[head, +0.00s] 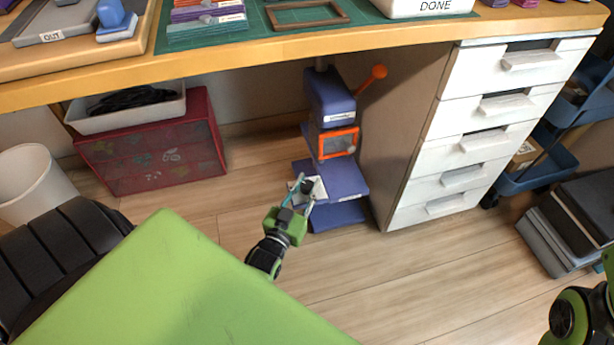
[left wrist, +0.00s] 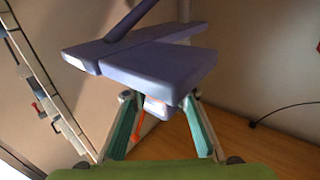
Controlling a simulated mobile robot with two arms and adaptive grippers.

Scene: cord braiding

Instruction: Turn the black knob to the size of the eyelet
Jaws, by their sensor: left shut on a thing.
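A purple eyelet press (head: 332,95) stands under the desk, with an orange lever (head: 372,78) and an orange-framed window (head: 338,143). The black knob (head: 307,187) is a small dark shape low on its front, beside a white label plate. My left gripper (head: 306,191) reaches it from below, its teal fingers on either side, shut on the knob. In the left wrist view the fingers (left wrist: 158,103) stand against the underside of the purple press (left wrist: 150,65); the knob cannot be made out there. I cannot make out an eyelet. My right gripper is out of view.
A white drawer unit (head: 470,140) stands right of the press. A red drawer box (head: 150,155) with a white tray (head: 130,103) on top is to the left. The desk edge (head: 250,62) runs above. The wooden floor (head: 400,270) in front is clear.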

